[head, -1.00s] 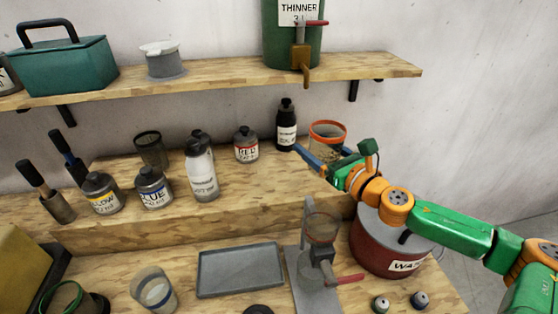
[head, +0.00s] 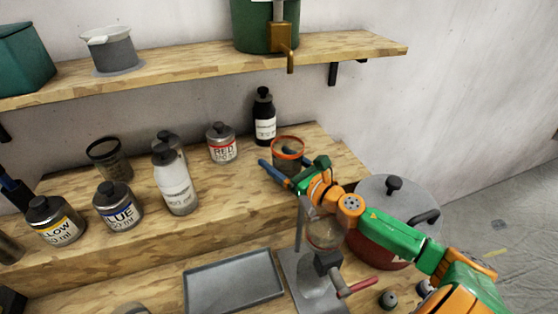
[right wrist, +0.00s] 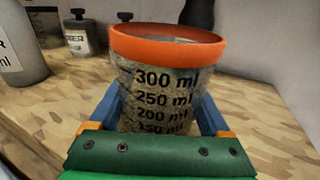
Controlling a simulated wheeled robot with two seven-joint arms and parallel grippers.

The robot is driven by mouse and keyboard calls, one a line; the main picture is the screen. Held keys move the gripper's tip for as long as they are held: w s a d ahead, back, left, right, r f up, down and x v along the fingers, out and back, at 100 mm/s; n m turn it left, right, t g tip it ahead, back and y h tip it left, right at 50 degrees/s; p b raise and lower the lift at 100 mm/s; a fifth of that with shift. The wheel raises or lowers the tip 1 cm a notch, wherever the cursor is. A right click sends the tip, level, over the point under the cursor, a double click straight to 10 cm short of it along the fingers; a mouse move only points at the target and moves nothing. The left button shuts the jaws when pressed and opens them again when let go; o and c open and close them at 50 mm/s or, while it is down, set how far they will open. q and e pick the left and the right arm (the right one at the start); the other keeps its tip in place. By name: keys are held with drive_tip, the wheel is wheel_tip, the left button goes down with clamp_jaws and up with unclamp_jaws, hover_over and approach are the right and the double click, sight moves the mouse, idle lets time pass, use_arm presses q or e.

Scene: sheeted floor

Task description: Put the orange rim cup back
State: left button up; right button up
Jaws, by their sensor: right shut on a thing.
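The orange rim cup (head: 288,146) is a clear measuring cup with ml marks and an orange rim. It is upright at the right end of the raised wooden step (head: 228,189). It fills the middle of the right wrist view (right wrist: 165,85). My right gripper (head: 281,172) is shut on it, with a blue finger on each side of the cup (right wrist: 160,115). The cup's lower part is hidden by the gripper, so I cannot tell whether its base touches the step. My left gripper is not in view.
A black bottle (head: 264,117) and a RED tin (head: 221,143) stand just left of the cup. A white bottle (head: 175,180) is further left. A dispenser stand (head: 325,262), grey tray (head: 233,282) and red waste pot (head: 385,235) are in front. The upper shelf (head: 190,70) overhangs behind.

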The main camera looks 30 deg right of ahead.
sight(297, 172)
drive_tip(key=shift+s+f, duration=0.15)
drive_tip(key=o, duration=1.2)
drive_tip(key=shift+s, duration=0.1)
drive_tip(key=shift+o, duration=0.5)
drive_tip(key=shift+r, duration=0.3)
drive_tip(key=s, duration=0.3)
drive_tip(key=s+d+b, duration=0.1)
drive_tip(key=s, duration=0.3)
drive_tip(key=s+b, duration=0.1)
drive_tip(key=s, duration=0.2)
drive_tip(key=shift+s+d, duration=0.35)
drive_tip(key=shift+s, duration=0.05)
drive_tip(key=shift+s+d+r, duration=0.1)
drive_tip(key=shift+s+r, duration=0.05)
drive_tip(key=shift+s, duration=0.3)
